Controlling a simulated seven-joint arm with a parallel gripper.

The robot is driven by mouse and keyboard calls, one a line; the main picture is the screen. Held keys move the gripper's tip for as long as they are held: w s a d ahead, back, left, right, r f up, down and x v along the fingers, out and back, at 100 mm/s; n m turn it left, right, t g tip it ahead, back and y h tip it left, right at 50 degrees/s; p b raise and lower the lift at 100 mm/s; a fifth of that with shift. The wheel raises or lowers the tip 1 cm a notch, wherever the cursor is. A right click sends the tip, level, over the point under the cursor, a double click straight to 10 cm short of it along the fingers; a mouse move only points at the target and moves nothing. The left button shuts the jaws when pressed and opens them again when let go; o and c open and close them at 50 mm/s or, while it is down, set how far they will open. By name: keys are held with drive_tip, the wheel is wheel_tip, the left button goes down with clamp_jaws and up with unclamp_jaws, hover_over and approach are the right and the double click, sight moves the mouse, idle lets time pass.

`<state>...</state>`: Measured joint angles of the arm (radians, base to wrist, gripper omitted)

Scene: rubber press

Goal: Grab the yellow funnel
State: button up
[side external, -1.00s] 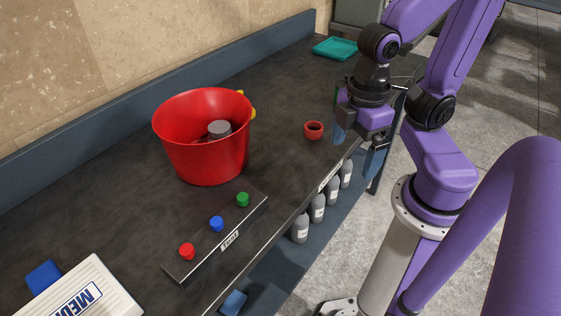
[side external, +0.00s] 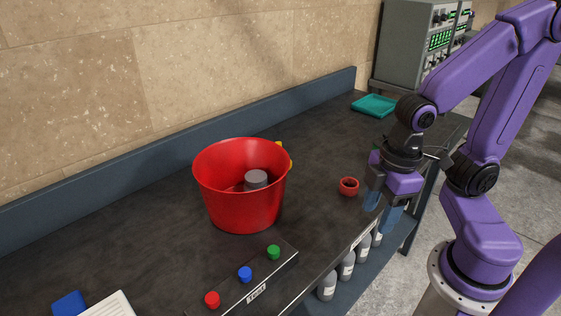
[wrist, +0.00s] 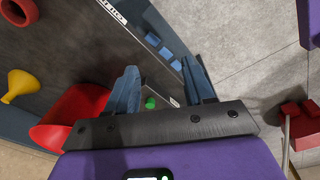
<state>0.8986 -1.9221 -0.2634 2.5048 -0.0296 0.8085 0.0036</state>
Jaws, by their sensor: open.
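The yellow funnel (wrist: 17,87) lies on the dark bench at the left edge of the wrist view, beside the red bucket (wrist: 75,118). In the side view only small yellow bits of the funnel (side external: 290,163) show behind the bucket (side external: 240,205); the bucket hides the rest. My gripper (side external: 384,208) hangs near the bench's front edge, to the right of the small red cup. Its blue fingers stand apart and empty in the wrist view (wrist: 160,68), well away from the funnel.
The small red cup (side external: 348,187) stands between the bucket and my gripper. A panel with red, blue and green buttons (side external: 244,285) lies at the front. A teal tray (side external: 374,105) is at the back. Bottles (side external: 347,266) stand below the bench edge.

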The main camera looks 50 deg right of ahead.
drive_tip(key=w+f+m+t+y, duration=0.1)
drive_tip(key=w+f+m+t, duration=0.2)
drive_tip(key=w, duration=0.8)
drive_tip(key=m+t+y, duration=0.1)
drive_tip(key=m+t, duration=0.5)
drive_tip(key=t, duration=0.3)
approach(278, 143)
drive_tip(key=x, duration=0.3)
drive_tip(key=d+x, duration=0.1)
drive_tip(key=x, duration=0.1)
drive_tip(key=shift+a+f, duration=0.1)
drive_tip(key=shift+f, duration=0.35)
drive_tip(key=shift+a+x, duration=0.15)
drive_tip(key=shift+x, duration=1.2)
drive_tip(key=shift+a+x, duration=0.1)
drive_tip(key=shift+x, duration=1.2)
drive_tip(key=shift+s, duration=0.1)
clamp_jaws()
